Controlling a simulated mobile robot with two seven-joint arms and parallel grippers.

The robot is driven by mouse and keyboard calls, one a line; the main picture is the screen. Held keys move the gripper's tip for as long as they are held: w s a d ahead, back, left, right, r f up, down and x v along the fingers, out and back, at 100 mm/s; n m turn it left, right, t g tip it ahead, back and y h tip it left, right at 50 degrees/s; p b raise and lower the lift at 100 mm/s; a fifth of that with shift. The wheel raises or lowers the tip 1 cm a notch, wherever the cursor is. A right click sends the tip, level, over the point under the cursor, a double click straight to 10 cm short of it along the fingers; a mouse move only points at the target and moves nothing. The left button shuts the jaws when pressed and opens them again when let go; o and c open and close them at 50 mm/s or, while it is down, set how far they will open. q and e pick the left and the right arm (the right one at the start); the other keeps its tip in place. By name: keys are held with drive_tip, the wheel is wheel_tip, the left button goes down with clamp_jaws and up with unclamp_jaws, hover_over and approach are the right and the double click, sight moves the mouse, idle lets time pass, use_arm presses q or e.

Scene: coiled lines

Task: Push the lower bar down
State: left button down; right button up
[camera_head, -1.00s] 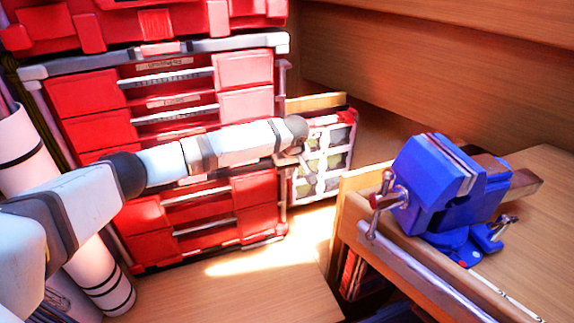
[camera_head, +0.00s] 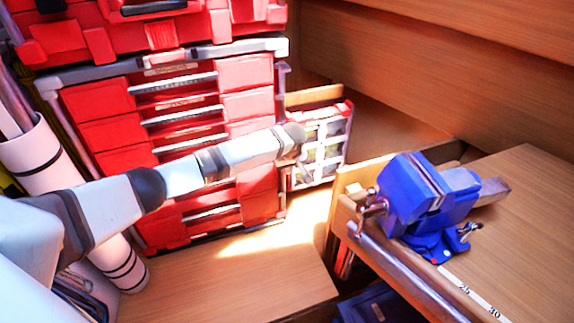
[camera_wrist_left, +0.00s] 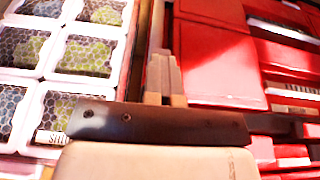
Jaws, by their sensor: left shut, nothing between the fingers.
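A tall red tool chest (camera_head: 106,128) stands at the left in the head view, with pale horizontal bars across its front. An upper bar (camera_head: 180,115) is plain to see; a lower bar (camera_head: 208,213) crosses the bottom section. I cannot tell which bar the task names. My left arm crosses in front of the chest and hides part of it. My left gripper (camera_head: 301,168) is at the chest's right edge, before the small parts organizer. In the left wrist view its fingers (camera_wrist_left: 165,75) are together and empty, between organizer and red chest. Contact cannot be told. My right gripper is not seen.
The white-framed organizer (camera_head: 327,135) stands beside the chest. A blue vise (camera_head: 425,195) sits on a wooden bench (camera_head: 520,220) at the right. White rolled tubes (camera_head: 45,160) stand at the left. The wooden surface (camera_head: 230,285) in front of the chest is clear.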

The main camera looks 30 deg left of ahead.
use_arm(q)
drive_tip(key=shift+s+f, duration=0.15)
drive_tip(key=shift+f, duration=0.05)
drive_tip(key=p+v, duration=0.1)
drive_tip(key=v, duration=1.3)
drive_tip(key=shift+a+r, duration=0.1)
